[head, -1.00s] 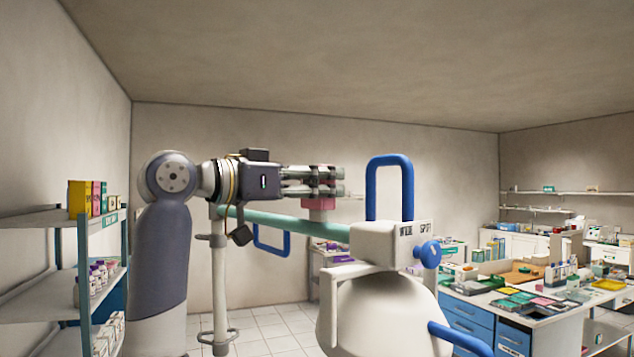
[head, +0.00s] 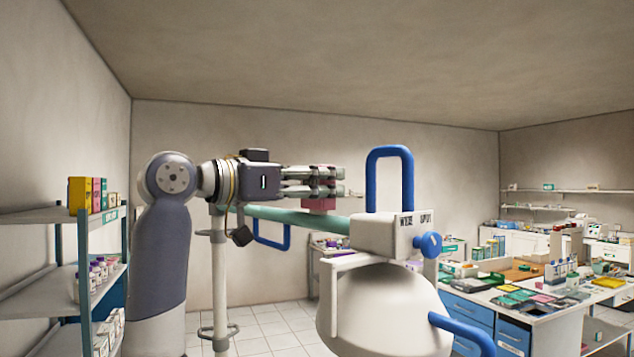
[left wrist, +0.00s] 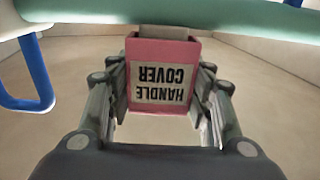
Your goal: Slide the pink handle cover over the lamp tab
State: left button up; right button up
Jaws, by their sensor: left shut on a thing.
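The pink handle cover (head: 318,204) is gripped by my left gripper (head: 312,182), just above the green lamp arm in the head view. In the left wrist view the cover (left wrist: 165,95) sits between both fingers, its "HANDLE COVER" label upside down. A pale piece (left wrist: 168,31) shows at the cover's far end, under the green bar. I cannot tell whether it is the lamp tab or how far it is inside. The white lamp head (head: 385,312) has blue loop handles (head: 390,152) and a blue knob (head: 428,245). My right gripper is not in view.
The green lamp arm (head: 300,220) runs close below my left gripper; its bar (left wrist: 230,18) crosses the wrist view's top. A stocked shelf (head: 40,215) stands left. A crowded bench (head: 545,312) stands right. Open floor (head: 275,320) shows behind the lamp.

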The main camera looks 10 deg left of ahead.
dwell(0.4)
pick_arm(q)
jog(key=o, duration=0.9)
